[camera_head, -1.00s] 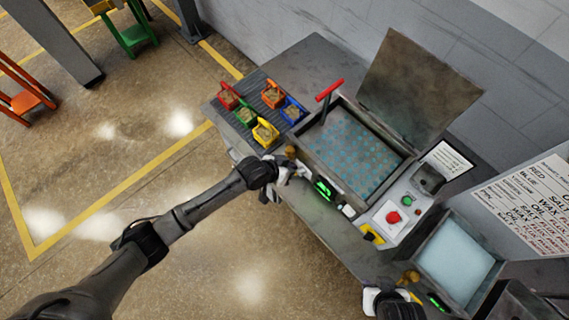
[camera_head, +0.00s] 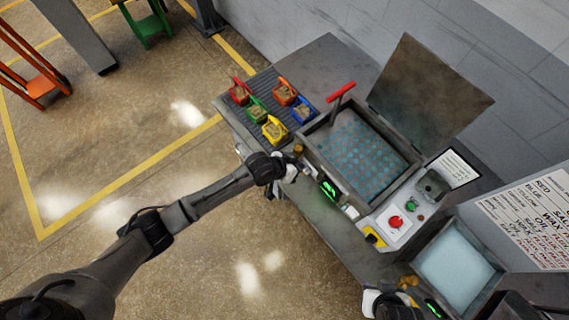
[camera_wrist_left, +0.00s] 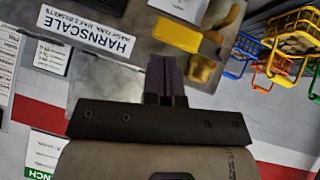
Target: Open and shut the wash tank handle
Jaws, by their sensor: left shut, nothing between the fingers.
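The wash tank (camera_head: 318,150) is an open-topped metal basin with bluish liquid inside and its dark lid (camera_head: 428,90) standing up behind. A lever with a red grip (camera_head: 341,92) rises at its left corner. A brass fitting (camera_head: 298,149) sits on its front left; in the left wrist view a brass piece (camera_wrist_left: 201,68) shows beside the fingers, near a yellow part (camera_wrist_left: 178,34). My left gripper (camera_head: 291,172) is at the tank's front left, close to the brass fitting. Its fingers (camera_wrist_left: 166,80) are shut and empty. Contact is unclear. My right gripper (camera_head: 378,303) is partly cut off at the bottom edge.
Small coloured baskets, such as a yellow one (camera_head: 275,130), stand on a ribbed rack left of the tank. A control panel with a red button (camera_head: 396,222) is to the right, then a second basin (camera_head: 458,264).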

